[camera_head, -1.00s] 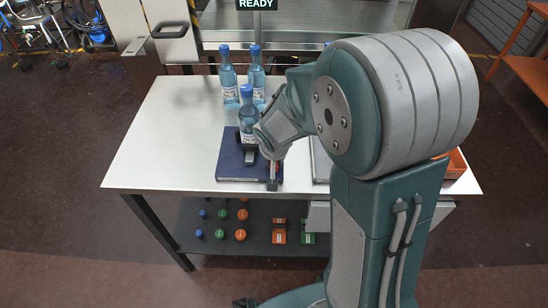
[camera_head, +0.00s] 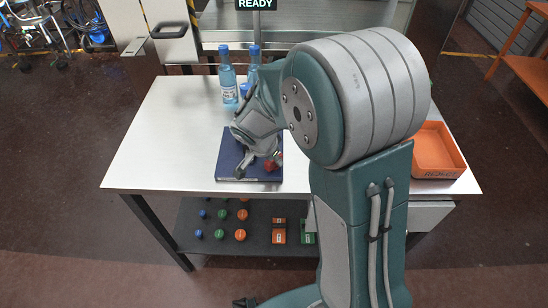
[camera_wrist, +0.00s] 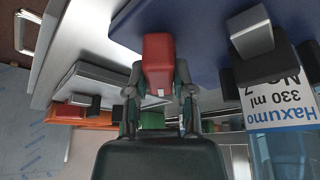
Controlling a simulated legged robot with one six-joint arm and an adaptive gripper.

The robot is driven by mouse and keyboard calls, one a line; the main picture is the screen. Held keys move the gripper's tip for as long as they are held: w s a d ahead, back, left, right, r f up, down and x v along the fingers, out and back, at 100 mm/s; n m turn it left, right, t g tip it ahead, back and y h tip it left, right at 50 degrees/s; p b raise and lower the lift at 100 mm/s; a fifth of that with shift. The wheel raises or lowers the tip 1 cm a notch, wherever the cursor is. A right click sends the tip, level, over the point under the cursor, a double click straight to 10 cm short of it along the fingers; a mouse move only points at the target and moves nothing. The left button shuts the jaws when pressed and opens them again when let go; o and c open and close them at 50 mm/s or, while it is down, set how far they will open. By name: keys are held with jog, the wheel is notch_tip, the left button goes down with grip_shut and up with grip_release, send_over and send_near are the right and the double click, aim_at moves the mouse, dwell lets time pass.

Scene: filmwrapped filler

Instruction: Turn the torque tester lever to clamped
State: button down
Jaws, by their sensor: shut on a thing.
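The torque tester has a dark blue base (camera_head: 230,160) lying near the front edge of the bench; it fills the top of the wrist view (camera_wrist: 185,30). Its red lever grip (camera_wrist: 158,62) sits between my gripper's fingers. A blue bottle with a white label (camera_wrist: 278,92) stands beside a black jaw (camera_wrist: 250,30) on the base. In the head view my wrist hides most of that bottle. The lever's pivot is hidden.
Two blue bottles (camera_head: 228,82) stand behind the tester. An orange reject tray (camera_head: 436,152) is at the bench's right. The bench's left side (camera_head: 165,130) is clear.

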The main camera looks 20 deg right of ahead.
jog(key=shift+a+f+m, duration=0.1)
jog(key=shift+m, duration=0.5)
jog(key=shift+c, duration=2.4)
grip_release()
jog(key=shift+a, duration=0.1)
jog(key=shift+a+r, duration=0.1)
jog(key=shift+r, duration=0.4)
jog(key=v, duration=1.1)
jog(key=shift+w+a+g, duration=0.15)
jog(key=shift+a+g, duration=0.05)
jog(key=shift+g, duration=0.1)
